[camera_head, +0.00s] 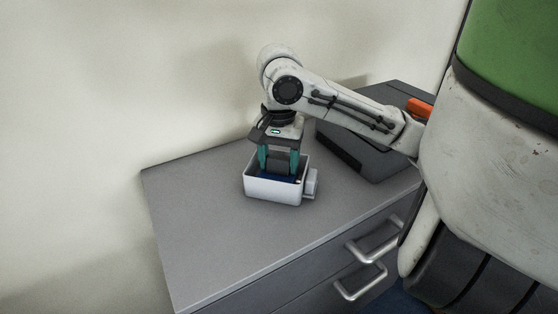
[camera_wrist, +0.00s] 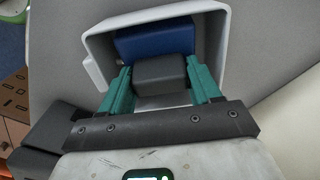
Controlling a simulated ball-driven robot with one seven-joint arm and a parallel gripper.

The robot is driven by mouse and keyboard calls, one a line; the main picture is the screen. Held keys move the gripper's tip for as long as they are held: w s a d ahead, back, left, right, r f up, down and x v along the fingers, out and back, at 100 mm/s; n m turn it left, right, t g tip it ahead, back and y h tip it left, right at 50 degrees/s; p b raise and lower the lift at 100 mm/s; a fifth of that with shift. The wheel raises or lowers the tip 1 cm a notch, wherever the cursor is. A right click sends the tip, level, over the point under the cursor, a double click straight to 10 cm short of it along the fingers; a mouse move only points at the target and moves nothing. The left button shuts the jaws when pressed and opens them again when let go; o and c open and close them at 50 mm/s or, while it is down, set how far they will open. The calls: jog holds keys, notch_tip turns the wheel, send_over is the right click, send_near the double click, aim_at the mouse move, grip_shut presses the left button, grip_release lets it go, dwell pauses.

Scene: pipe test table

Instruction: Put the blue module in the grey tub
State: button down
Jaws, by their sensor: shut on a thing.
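The grey tub (camera_head: 272,192) stands on the cabinet top, pale and open upward, with a small block on its right side. It also shows in the wrist view (camera_wrist: 224,42). The blue module (camera_wrist: 155,40) is inside the tub walls, with a dark grey block-shaped part beside the blue. A little blue (camera_head: 267,179) shows over the tub rim in the head view. My gripper (camera_head: 278,170) points down into the tub. Its teal fingers (camera_wrist: 159,72) are shut on the dark grey part of the module. Whether the module touches the tub floor is hidden.
The grey cabinet top (camera_head: 215,225) is clear to the left and front of the tub. A dark grey case (camera_head: 375,155) stands behind and right, under my arm. An orange item (camera_head: 419,108) lies farther right. Drawer handles (camera_head: 362,283) stick out at the front.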

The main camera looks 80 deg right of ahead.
aim_at(279, 158)
jog(key=shift+c, duration=1.1)
grip_release()
notch_tip(279, 158, up, 12)
jog(key=p, duration=0.2)
jog(key=shift+r+p, duration=0.1)
jog(key=shift+p, duration=0.25)
